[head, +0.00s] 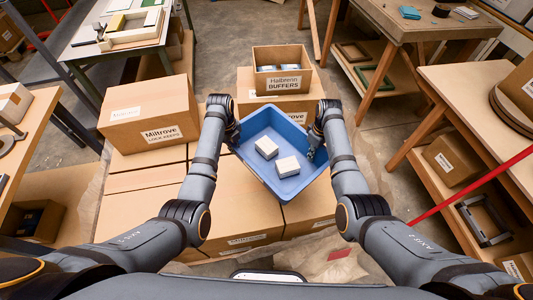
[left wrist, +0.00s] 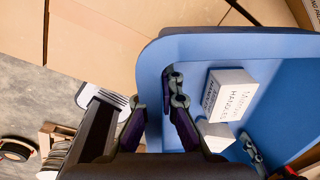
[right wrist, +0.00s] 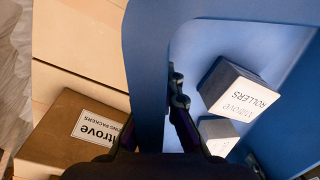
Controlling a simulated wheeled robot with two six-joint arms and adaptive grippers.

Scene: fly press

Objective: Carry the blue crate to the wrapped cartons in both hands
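The blue crate (head: 262,122) is in the middle of the head view, above a stack of brown cartons (head: 235,205). Two small white-labelled boxes (head: 288,166) lie inside it. My left gripper (head: 231,132) is at its left wall; in the left wrist view its fingers (left wrist: 153,118) straddle the blue wall. My right gripper (head: 317,138) is at its right wall; in the right wrist view its fingers (right wrist: 152,120) straddle the wall too. Both look shut on the walls. Whether the crate's bottom touches the cartons is hidden.
A Miltrove carton (head: 150,115) stands on the stack at the left. An open Halbrenn Buffers box (head: 282,72) stands just beyond the crate. Workbenches are at the left (head: 115,45) and right (head: 425,22). A red bar (head: 470,187) slants at the right.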

